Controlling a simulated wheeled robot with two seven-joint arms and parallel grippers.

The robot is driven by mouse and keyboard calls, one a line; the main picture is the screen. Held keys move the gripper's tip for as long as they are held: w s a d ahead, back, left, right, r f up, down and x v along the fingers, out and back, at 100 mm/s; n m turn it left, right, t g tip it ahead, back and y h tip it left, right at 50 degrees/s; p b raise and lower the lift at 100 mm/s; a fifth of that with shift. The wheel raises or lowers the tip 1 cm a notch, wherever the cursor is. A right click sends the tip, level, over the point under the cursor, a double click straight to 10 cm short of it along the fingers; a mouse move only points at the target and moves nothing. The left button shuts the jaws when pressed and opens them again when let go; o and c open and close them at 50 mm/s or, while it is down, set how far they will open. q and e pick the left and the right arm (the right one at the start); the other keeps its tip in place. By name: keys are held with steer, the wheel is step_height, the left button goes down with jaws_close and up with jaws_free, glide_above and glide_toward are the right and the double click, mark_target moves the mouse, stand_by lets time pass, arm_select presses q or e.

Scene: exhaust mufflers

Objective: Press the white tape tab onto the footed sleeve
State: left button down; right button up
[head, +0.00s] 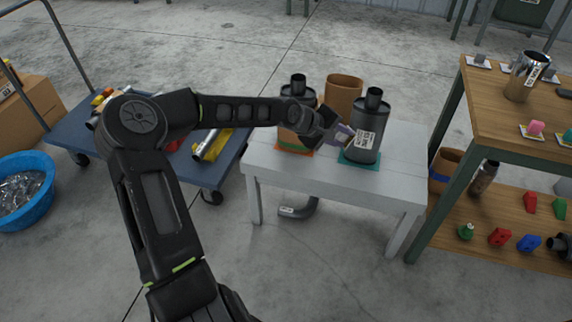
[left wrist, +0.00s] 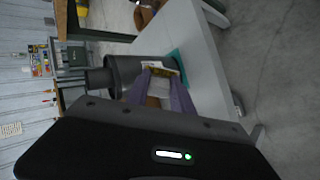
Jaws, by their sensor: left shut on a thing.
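A dark grey cylinder with a narrow neck (head: 369,113), which looks like the footed sleeve, stands upright on a teal mat (head: 346,159) on the white table. It carries a white printed label (head: 364,141). My left gripper (head: 347,135), with purple fingers, is at its left side. In the left wrist view the fingers (left wrist: 163,84) are shut on a small pale piece (left wrist: 160,70), apparently the white tape tab, against or very near the cylinder (left wrist: 124,72). I cannot tell whether they touch. My right gripper is not in view.
A second dark canister (head: 297,91) on an orange mat and a brown cylinder (head: 343,92) stand close by, partly behind my left arm. A wooden workbench (head: 490,100) with a chrome cylinder (head: 523,77) is at right. The white table's front (head: 300,172) is clear.

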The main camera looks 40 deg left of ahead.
arm_select(q)
steer(key=s+a+f+n+t+y+b, duration=0.2)
steer(key=a+f+n+t+y+b, duration=0.2)
steer(key=a+b, duration=0.4)
steer(key=s+a+f+n+t+y+b, duration=0.2)
steer(key=a+f+b, duration=0.5)
steer(key=b, duration=0.7)
step_height(320, 180, down, 2)
steer(key=n+t+y, duration=0.1)
steer(key=n+y, duration=0.1)
steer(key=y, duration=0.1)
steer(key=shift+s+a+f+n+t+y+b, duration=0.25)
steer(key=shift+a+n+t+y+b, duration=0.05)
steer(key=shift+a+t+y+b, duration=0.1)
steer(key=shift+w, duration=0.1)
steer(key=shift+x, duration=3.55)
steer(key=shift+w+a, duration=0.25)
steer(key=shift+w, duration=0.35)
steer(key=shift+s, duration=0.1)
steer(key=shift+s+d, duration=0.15)
steer(key=shift+s, duration=0.2)
